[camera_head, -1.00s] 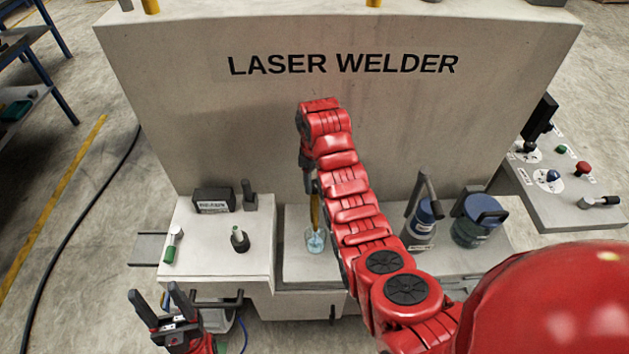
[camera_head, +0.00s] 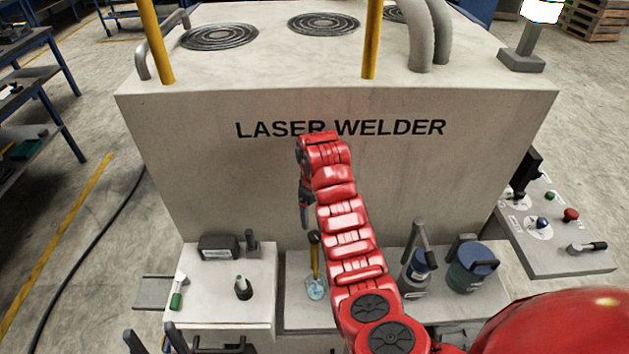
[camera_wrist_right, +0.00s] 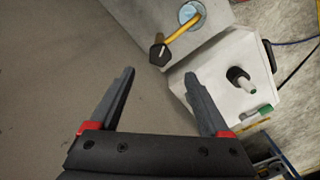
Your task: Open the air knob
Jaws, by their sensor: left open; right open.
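No label reading "air" is legible, so I cannot tell which knob is the air knob. A green-and-white handle (camera_head: 179,290) lies on the left ledge; its green part shows in the right wrist view (camera_wrist_right: 264,110). A black knob with a pale tip (camera_head: 243,288) stands beside it, also in the right wrist view (camera_wrist_right: 240,80). My right gripper (camera_head: 305,222) hangs open and empty in front of the machine; its spread fingers show in the right wrist view (camera_wrist_right: 160,76). My left gripper (camera_head: 150,338) is open at the bottom left, partly cut off.
A yellow-handled tool (camera_head: 315,262) with a black top stands on a blue base just below my right gripper. Two blue-lidded jars (camera_head: 471,268) stand right of my arm. A panel (camera_head: 570,262) with several small controls and a black lever is far right. The laser welder (camera_head: 220,170) blocks the back.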

